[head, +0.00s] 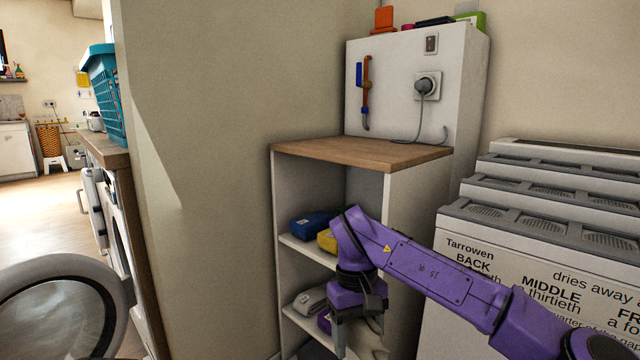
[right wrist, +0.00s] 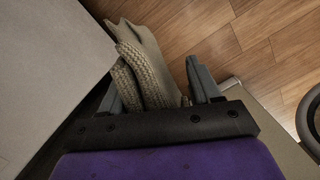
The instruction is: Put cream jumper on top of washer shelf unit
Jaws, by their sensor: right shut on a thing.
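My right gripper (head: 360,338) is shut on a cream knitted jumper (head: 369,347), low in front of the shelf unit's lower shelves. In the right wrist view the gripper (right wrist: 160,85) has the folded jumper (right wrist: 145,60) between its two fingers, standing out past the tips. A white shelf unit (head: 362,151) with a bare wooden top stands at the centre of the head view. A washer (head: 122,225) under a wooden worktop (head: 103,150) is at the left; I cannot tell which one the task means. My left gripper is not in view.
Blue (head: 310,225) and yellow (head: 327,241) folded items lie on the middle shelf, a grey one (head: 311,300) lower. A teal basket (head: 104,95) stands on the worktop. The washer's round door (head: 60,310) is open. Grey-topped white bins (head: 540,240) stand right, beside my arm.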

